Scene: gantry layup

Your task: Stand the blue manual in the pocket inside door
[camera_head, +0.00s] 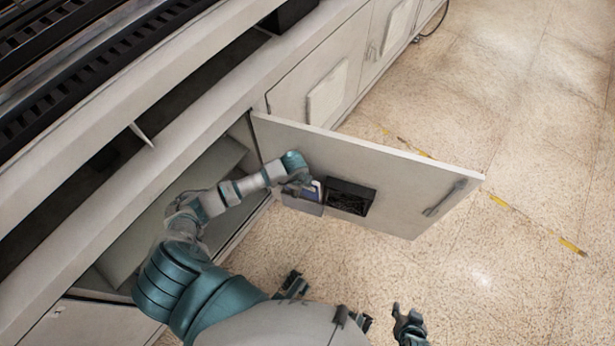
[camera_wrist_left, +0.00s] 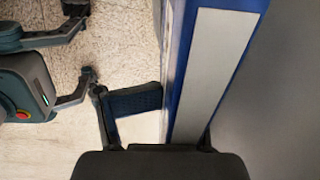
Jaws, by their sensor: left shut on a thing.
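The cabinet door (camera_head: 405,190) stands open, with a grey pocket (camera_head: 303,207) low on its inner face near the hinge side. My left gripper (camera_head: 304,188) is at the pocket's mouth, shut on the blue manual (camera_head: 317,188). In the left wrist view the manual (camera_wrist_left: 182,70) shows a blue cover and a pale page edge between the fingers. Its lower part is hidden in the head view, so I cannot tell how deep it sits in the pocket. My right gripper (camera_head: 406,318) is empty and open at the bottom, away from the door.
A black bin (camera_head: 350,197) with dark contents is fixed to the door, right beside the pocket. A handle (camera_head: 445,197) sits near the door's free edge. The open cabinet (camera_head: 150,215) is left of the door. The speckled floor (camera_head: 520,120) to the right is clear.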

